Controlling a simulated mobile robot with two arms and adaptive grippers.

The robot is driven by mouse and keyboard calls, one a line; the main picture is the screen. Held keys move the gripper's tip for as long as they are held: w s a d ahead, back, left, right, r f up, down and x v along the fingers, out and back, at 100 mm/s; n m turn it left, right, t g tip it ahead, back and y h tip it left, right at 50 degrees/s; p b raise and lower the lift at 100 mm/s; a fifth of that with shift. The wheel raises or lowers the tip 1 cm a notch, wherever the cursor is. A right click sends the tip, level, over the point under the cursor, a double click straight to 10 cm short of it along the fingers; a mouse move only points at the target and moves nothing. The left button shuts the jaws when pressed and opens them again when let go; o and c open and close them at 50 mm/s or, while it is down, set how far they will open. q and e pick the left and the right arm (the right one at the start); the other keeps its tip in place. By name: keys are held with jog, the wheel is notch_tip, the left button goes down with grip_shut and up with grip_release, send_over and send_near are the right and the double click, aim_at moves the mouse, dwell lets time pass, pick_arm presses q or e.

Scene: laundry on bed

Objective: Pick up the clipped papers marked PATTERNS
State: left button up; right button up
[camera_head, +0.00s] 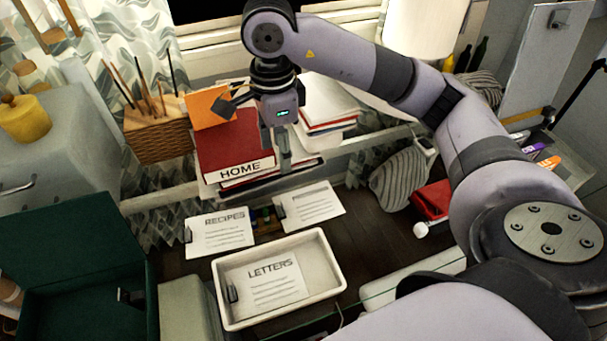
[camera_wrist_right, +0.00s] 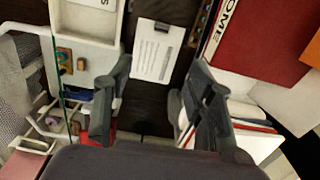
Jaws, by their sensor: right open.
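No sheet shows a readable PATTERNS heading. A white clipped paper (camera_head: 310,206) with lines of print lies on the dark surface, right of the RECIPES sheet; its heading cannot be read. The same paper shows in the right wrist view (camera_wrist_right: 152,52), with a dark clip at one end. The clipped RECIPES paper (camera_head: 218,233) lies to its left. The clipped LETTERS paper (camera_head: 272,285) lies in a white tray (camera_head: 228,318). My right gripper (camera_head: 284,160) hangs above and behind the unread paper, in front of the HOME book. Its fingers (camera_wrist_right: 158,69) are apart and empty.
A wicker holder with sticks (camera_head: 158,138) is at left. A green open box (camera_head: 85,260) is at front left. A striped cloth (camera_head: 398,180) and red item (camera_head: 432,198) lie right.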

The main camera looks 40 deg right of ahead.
jog(key=f, duration=0.2)
send_over(283, 207)
notch_tip(283, 207, down, 11)
jog(key=shift+s+f, duration=0.15)
jog(key=shift+f+p, duration=0.55)
jog(key=shift+f, duration=2.2)
pick_arm(q)
jog(key=shift+w+d+r, duration=0.2)
jog(key=shift+w, duration=0.25)
pick_arm(e)
grip_shut()
